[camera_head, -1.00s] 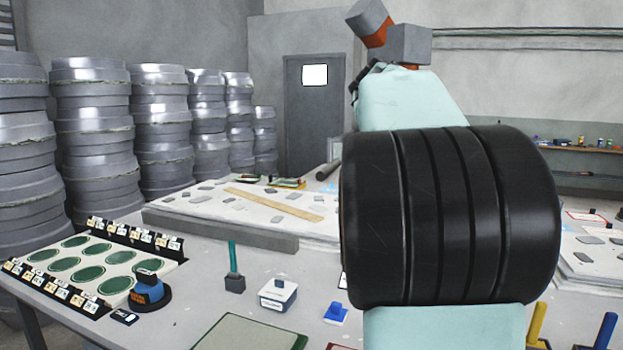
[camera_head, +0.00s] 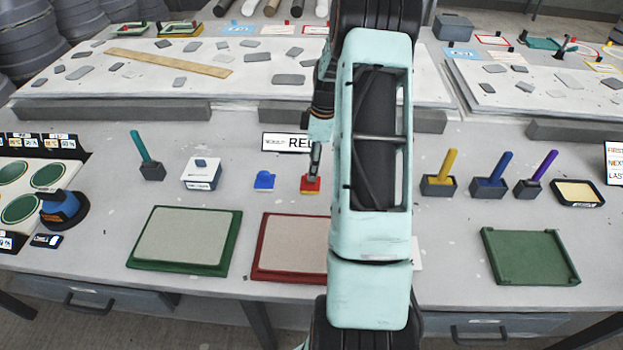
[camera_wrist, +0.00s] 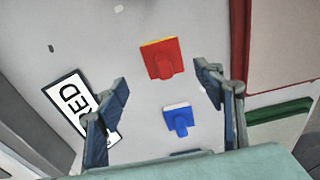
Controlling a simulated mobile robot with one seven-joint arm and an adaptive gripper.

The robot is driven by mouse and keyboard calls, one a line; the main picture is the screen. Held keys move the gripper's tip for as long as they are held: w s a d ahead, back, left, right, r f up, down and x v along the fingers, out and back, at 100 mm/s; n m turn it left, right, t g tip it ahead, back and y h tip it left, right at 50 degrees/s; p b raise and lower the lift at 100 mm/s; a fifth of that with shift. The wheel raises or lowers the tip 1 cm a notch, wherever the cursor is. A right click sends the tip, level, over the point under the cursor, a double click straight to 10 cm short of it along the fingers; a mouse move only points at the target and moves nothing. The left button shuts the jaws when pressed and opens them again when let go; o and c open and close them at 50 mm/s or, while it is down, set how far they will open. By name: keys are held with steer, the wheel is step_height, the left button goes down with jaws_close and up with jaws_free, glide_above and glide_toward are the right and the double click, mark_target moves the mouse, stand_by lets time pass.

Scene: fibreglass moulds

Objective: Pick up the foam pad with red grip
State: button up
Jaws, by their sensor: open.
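The foam pad with red grip (camera_wrist: 164,60) lies flat on the table in the wrist view, a red block with a raised handle and a thin yellow edge. In the head view the red pad (camera_head: 311,185) sits just below my gripper (camera_head: 314,160), partly covered by its tip. In the wrist view my gripper (camera_wrist: 160,100) is open, with its two fingers spread apart. The red pad lies ahead of the fingertips, toward the right finger, with nothing held. A similar pad with blue grip (camera_wrist: 180,121) lies between the fingers and also shows in the head view (camera_head: 264,181).
A sign reading "RED" (camera_wrist: 77,103) is beside the left finger. A red-framed board (camera_head: 262,275) and a green-framed board (camera_head: 134,262) lie in front. A white box (camera_head: 201,175) stands left of the blue pad. Coloured-handled tools (camera_head: 440,185) stand right of my arm.

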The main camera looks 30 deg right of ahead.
steer(key=shift+f, duration=0.85)
steer(key=f, duration=0.2)
steer(key=a+f+p, duration=0.1)
steer(key=f, duration=0.1)
steer(key=shift+p, duration=0.3)
steer(key=shift+f, duration=0.65)
steer(key=shift+c, duration=0.5)
steer(key=c, duration=1.2)
steer(key=shift+o, duration=0.2)
steer(key=shift+r, duration=0.1)
